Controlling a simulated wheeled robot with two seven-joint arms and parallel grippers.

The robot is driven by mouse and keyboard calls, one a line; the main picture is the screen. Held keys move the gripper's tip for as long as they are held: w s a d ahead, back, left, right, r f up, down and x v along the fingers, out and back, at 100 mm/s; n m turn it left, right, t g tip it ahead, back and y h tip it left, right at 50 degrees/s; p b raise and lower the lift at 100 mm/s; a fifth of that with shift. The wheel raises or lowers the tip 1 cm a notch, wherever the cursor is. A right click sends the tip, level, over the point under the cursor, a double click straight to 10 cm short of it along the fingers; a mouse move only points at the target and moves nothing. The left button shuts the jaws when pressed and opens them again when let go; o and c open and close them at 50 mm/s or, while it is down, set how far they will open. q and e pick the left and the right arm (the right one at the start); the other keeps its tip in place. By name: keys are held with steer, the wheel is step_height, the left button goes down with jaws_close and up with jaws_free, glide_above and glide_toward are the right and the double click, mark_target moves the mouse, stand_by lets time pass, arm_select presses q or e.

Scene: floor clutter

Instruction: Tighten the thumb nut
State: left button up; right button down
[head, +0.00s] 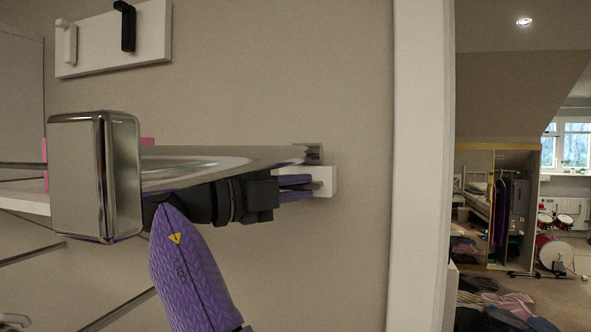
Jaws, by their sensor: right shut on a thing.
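My right gripper (308,182) reaches in from the lower left on a purple arm. Its narrow purple fingers point right and end at a small white block (328,180) on the wall. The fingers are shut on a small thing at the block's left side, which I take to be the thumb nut. The fingers hide it almost wholly, so its shape and how far it is turned cannot be told. A shiny metal bar (225,160) runs just above the gripper, ending in a small grey metal end piece (313,153). My left gripper is not in view.
A large chrome block (95,178) stands close in front at the left, beside a white shelf (24,201). A white hook board (95,45) hangs above. A white door frame (420,170) is at the right, with a cluttered room beyond. The wall below the white block is bare.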

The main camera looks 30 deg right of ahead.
steer(key=shift+m+p, duration=0.3)
steer(key=shift+y, duration=0.3)
steer(key=c, duration=1)
jaws_free()
